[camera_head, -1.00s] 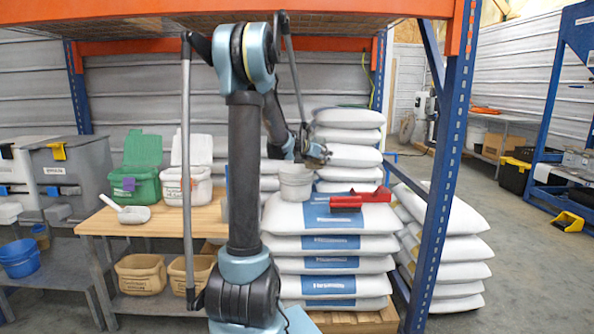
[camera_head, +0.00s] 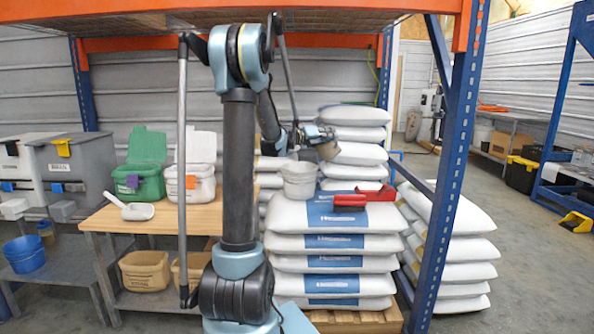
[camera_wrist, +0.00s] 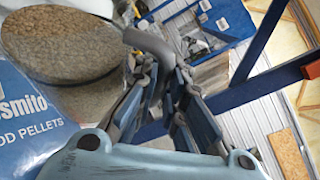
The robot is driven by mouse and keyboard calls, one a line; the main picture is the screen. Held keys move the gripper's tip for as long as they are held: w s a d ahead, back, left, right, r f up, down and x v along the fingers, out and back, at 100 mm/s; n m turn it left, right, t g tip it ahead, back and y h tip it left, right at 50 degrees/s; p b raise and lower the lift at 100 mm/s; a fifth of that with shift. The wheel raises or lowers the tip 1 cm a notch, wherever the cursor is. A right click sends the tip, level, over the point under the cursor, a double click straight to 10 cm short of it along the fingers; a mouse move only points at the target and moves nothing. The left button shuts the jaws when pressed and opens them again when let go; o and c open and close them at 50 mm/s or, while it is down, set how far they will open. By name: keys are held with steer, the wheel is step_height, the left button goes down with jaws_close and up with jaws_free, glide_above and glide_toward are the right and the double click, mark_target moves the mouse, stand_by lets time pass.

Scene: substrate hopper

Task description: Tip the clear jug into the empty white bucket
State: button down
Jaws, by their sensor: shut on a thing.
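The clear jug (camera_head: 328,151) is small in the head view, held above the stack of sacks. In the wrist view the clear jug (camera_wrist: 88,100) shows large at upper left, full of brown pellets, with its grey handle running between my fingers. My gripper (camera_head: 314,134) is shut on that handle; it also shows in the wrist view (camera_wrist: 160,75). The white bucket (camera_head: 299,179) stands upright on the sacks, below and left of the jug, apart from it. Its inside cannot be seen well from the head view.
A red tool (camera_head: 360,197) lies on the sacks (camera_head: 325,243) right of the bucket. A blue rack post (camera_head: 446,160) stands to the right. A wooden bench (camera_head: 190,218) with a green bin (camera_head: 145,180), a white bin (camera_head: 198,184) and a scoop (camera_head: 130,209) is at left.

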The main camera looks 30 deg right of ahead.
steer(key=shift+w+a+r+n+h, duration=0.2)
steer(key=shift+w+n+h, duration=0.25)
steer(key=shift+n, duration=0.35)
steer(key=w+a+n+t+h, duration=0.1)
steer(key=w+n, duration=0.1)
steer(key=n, duration=0.1)
steer(key=w+a+f+n+t+h, duration=0.1)
steer(key=w+n, duration=0.1)
steer(key=n, duration=0.1)
steer(key=w+a+n+t+h, duration=0.1)
steer(key=w+a+n, duration=0.1)
steer(key=w+n, duration=0.1)
steer(key=shift+f+n+h, duration=0.15)
steer(key=shift+n+h, duration=0.1)
steer(key=shift+n, duration=0.15)
steer(key=shift+w+a+r+n+t, duration=0.15)
steer(key=shift+w+a+n+t, duration=0.15)
steer(key=shift+w+n+t, duration=0.3)
steer(key=shift+w+a+r+n+t, duration=0.1)
steer(key=shift+w+a+n+t, duration=0.25)
steer(key=shift+n, duration=0.45)
steer(key=shift+d, duration=0.1)
